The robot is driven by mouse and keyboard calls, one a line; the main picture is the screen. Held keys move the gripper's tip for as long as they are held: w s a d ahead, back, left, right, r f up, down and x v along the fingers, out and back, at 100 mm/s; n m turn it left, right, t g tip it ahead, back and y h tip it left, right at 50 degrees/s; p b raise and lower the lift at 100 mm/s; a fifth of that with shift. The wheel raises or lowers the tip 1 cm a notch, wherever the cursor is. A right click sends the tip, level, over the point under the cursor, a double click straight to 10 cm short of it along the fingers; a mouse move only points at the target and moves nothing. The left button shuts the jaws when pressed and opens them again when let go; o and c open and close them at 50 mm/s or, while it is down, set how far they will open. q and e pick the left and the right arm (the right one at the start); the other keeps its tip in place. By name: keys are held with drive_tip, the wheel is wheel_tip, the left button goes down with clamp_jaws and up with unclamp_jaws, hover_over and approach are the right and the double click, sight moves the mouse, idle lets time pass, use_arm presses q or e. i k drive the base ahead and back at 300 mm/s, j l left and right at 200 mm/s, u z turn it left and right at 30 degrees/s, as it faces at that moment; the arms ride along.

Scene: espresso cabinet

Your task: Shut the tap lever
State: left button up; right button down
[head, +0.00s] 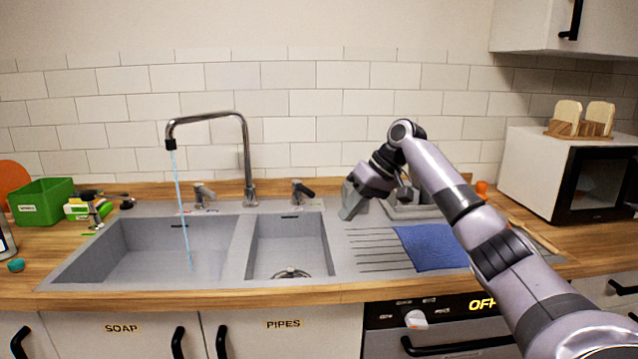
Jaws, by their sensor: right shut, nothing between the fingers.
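A chrome tap (247,150) stands behind the sink with its spout bent over the left basin. A stream of water (181,215) falls from the spout into that basin. A tap lever (203,193) stands to the left of the tap's base, and another lever (301,189) stands to its right. My right gripper (347,214) is shut and empty, pointing down over the back of the drainboard, to the right of the right lever and apart from it. My left gripper is not in view.
The double sink (237,255) has a ribbed drainboard with a blue cloth (431,247). A green box (42,202) stands at the left, and a white microwave (535,175) with a toast rack (579,127) on top stands at the right. The tiled wall is close behind.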

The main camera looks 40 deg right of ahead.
sight(296, 185)
drive_tip(key=i+l, duration=0.2)
drive_tip(key=l, duration=0.15)
drive_tip(key=i+l, duration=0.45)
drive_tip(key=l, duration=0.25)
drive_tip(key=i+l, duration=0.2)
drive_tip(key=l, duration=0.2)
